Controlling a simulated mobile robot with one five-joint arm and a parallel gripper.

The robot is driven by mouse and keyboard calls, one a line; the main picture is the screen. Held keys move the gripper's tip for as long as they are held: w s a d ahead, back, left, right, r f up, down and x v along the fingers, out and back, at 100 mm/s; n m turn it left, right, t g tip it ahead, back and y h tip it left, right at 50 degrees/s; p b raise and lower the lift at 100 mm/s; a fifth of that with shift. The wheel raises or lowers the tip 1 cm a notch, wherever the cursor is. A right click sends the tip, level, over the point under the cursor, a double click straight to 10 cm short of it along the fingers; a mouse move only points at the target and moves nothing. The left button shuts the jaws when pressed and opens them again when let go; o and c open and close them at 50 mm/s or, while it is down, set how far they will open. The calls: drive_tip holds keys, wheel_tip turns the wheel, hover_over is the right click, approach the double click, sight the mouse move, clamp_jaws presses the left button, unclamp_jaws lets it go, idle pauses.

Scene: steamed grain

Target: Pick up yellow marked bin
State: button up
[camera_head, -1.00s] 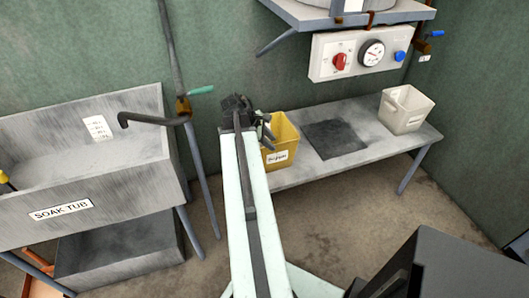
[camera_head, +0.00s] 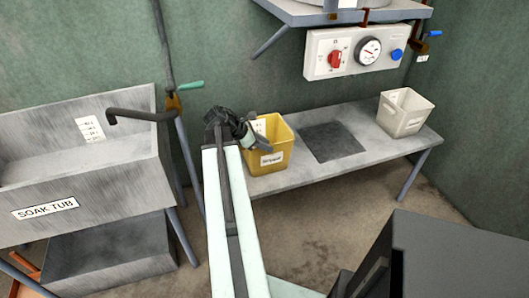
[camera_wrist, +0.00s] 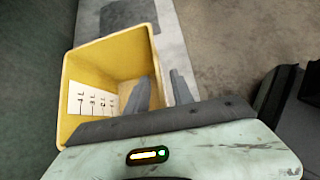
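The yellow bin (camera_head: 270,160) stands on the low grey bench, with a white label on its front. It is empty apart from a white measuring scale on an inside wall, as the wrist view (camera_wrist: 72,100) shows. My gripper (camera_head: 252,136) is at the bin's left side near the rim, partly in front of it. In the wrist view, the two grey fingers (camera_wrist: 164,85) are apart, one over the bin's inside and the other beyond its right wall. That wall shows between them. Whether they touch it I cannot tell.
The grey bench (camera_head: 375,160) has a dark square plate (camera_head: 332,141) and a white bin (camera_head: 405,112) on it. A control panel (camera_head: 355,50) hangs above. The soak tub (camera_head: 80,185) and a hooked pipe (camera_head: 140,114) are at left. A dark box (camera_head: 455,260) is at front right.

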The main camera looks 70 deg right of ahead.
drive_tip(key=b+x, duration=0.3)
drive_tip(key=x, duration=0.2)
drive_tip(key=shift+w, duration=0.2)
drive_tip(key=shift+s+d, duration=0.15)
drive_tip(key=shift+r, duration=0.1)
clamp_jaws()
idle(0.8)
